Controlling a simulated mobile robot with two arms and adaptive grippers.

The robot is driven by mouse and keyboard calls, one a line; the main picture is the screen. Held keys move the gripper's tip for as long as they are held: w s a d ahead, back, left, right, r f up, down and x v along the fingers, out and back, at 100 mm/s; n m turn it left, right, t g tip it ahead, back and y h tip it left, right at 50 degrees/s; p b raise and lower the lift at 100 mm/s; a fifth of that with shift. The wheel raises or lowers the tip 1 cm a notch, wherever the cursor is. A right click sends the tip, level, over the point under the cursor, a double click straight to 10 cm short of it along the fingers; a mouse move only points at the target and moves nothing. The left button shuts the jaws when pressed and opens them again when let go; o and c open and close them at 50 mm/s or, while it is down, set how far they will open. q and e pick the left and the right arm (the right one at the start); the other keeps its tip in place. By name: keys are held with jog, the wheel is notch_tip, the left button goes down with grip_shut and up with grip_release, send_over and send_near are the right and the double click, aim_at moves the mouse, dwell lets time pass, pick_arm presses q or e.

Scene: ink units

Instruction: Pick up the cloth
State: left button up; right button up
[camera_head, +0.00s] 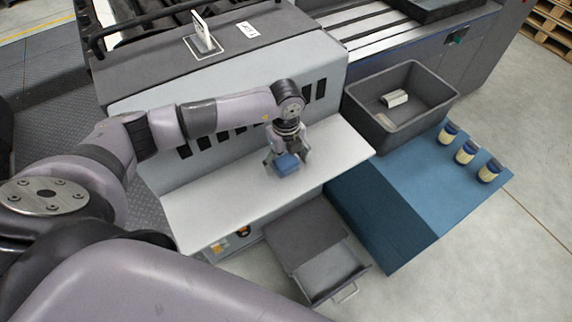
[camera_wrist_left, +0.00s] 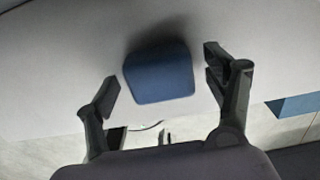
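The cloth is a small folded blue pad (camera_head: 287,164) on the light grey shelf (camera_head: 225,192) of the machine. My left gripper (camera_head: 287,160) points down at it from above. In the left wrist view the cloth (camera_wrist_left: 159,74) lies between the two fingers of the gripper (camera_wrist_left: 162,76). The fingers are spread apart, with a gap on each side of the cloth. I cannot tell how high the fingertips are above the shelf. My right gripper is not in view.
A grey bin (camera_head: 360,118) holding a small pale box (camera_head: 394,98) stands on a blue table (camera_head: 400,185) at right. Several blue-and-cream jars (camera_head: 466,152) stand there too. An open drawer (camera_head: 330,272) juts out below the shelf.

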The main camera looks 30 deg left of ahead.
aim_at(286, 160)
pick_arm(q)
jog(key=c, duration=0.9)
jog(key=shift+c, duration=0.2)
notch_tip(286, 160, up, 20)
jog(key=p, duration=1.4)
